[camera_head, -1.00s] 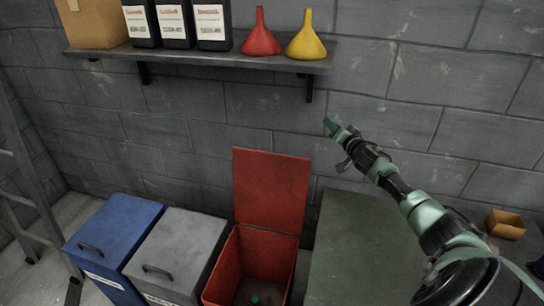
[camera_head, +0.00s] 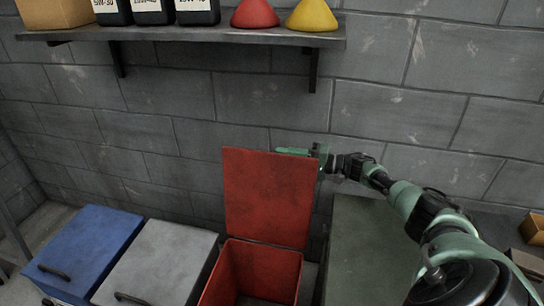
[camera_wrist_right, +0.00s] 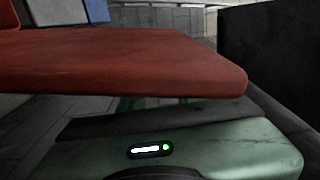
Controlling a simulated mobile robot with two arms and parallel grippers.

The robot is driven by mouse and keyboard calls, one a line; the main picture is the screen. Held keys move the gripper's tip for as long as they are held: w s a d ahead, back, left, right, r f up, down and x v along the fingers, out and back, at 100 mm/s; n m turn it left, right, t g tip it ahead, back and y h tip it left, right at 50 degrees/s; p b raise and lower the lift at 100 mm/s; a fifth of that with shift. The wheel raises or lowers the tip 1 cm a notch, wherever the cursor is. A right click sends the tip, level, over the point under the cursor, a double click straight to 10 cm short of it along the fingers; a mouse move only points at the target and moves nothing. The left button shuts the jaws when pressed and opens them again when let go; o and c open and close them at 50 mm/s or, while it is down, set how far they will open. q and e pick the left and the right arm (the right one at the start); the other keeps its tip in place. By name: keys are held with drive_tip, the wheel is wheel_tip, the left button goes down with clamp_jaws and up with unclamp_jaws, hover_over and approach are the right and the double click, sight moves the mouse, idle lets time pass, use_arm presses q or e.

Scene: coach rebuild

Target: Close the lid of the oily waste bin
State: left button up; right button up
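The oily waste bin is the red bin (camera_head: 232,268), with its mouth open. Its red lid (camera_head: 268,195) stands upright on the wall side. My right gripper (camera_head: 293,151) is at the lid's top right corner, on the wall side, with a green finger showing just above the top edge. In the right wrist view the lid (camera_wrist_right: 120,62) spans the picture just beyond the gripper body and hides most of the fingers. I cannot tell whether they touch the lid or how far apart they are. My left gripper is not in view.
A grey-lidded bin (camera_head: 160,262) and a blue-lidded bin (camera_head: 85,250) stand left of the red bin. A dark green cabinet (camera_head: 365,245) stands to its right, below my right arm. A shelf (camera_head: 230,37) with bottles and funnels hangs above on the block wall.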

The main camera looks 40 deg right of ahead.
sight(272, 157)
drive_tip(key=x, duration=0.4)
clamp_jaws()
drive_tip(key=shift+a+f, duration=0.1)
idle(1.4)
